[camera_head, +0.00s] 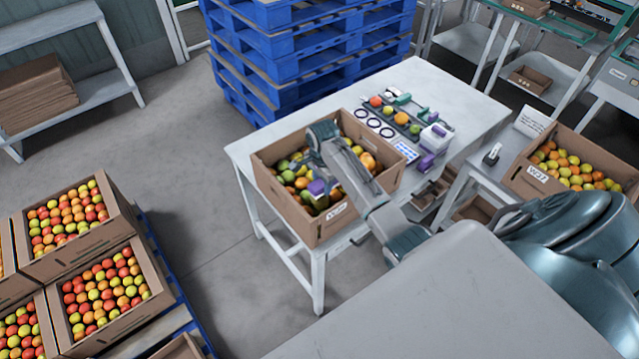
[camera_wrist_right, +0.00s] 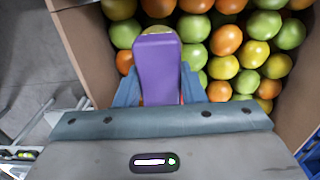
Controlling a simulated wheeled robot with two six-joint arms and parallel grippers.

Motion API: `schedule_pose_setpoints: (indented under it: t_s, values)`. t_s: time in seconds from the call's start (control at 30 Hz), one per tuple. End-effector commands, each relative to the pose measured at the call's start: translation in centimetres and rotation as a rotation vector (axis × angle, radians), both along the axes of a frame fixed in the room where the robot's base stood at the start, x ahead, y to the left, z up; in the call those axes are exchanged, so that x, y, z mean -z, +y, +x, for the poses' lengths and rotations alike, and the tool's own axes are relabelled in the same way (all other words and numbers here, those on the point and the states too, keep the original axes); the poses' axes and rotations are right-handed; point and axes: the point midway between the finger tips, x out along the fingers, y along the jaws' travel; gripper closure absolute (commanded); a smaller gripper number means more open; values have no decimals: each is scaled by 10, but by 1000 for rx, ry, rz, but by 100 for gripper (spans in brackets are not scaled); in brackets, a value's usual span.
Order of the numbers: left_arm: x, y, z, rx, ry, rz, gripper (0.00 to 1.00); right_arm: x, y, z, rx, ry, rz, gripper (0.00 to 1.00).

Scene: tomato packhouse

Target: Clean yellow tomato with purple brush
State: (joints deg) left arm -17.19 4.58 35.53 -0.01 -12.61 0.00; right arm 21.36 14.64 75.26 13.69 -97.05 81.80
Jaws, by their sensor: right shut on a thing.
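My right gripper (camera_head: 315,178) is over the cardboard box (camera_head: 318,234) of mixed tomatoes on the white table. It is shut on the purple brush (camera_head: 318,188). In the right wrist view, the purple brush (camera_wrist_right: 157,72) stands between the blue-grey fingers of my right gripper (camera_wrist_right: 158,92), over the tomatoes. A yellowish tomato (camera_wrist_right: 158,30) shows partly behind the brush's far end; I cannot tell whether they touch. Several other yellow tomatoes lie in the box, such as one at its right side (camera_wrist_right: 257,53). The bristles are hidden. My left gripper is not in view.
Behind the box, the white table (camera_head: 462,92) bears a row of single tomatoes (camera_head: 401,118), white rings (camera_head: 374,122) and a white-and-purple container (camera_head: 435,138). Another tomato box (camera_head: 545,187) stands at the right. Blue pallets (camera_head: 300,60) are stacked behind. Full crates (camera_head: 108,342) stand at lower left.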

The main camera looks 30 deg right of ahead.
Motion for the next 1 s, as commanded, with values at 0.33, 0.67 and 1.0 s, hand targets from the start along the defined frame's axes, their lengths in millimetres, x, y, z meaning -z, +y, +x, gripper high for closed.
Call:
schedule_pose_setpoints:
  t_s: [0.33, 0.67, 1.0]
  values:
    - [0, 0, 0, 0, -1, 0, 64, 0, 10, -1, -1, 1, 1, 82]
    - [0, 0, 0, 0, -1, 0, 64, 0, 27, -2, -1, 0, 1, 82]
    - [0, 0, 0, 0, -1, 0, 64, 0, 43, -3, -1, 0, 1, 82]
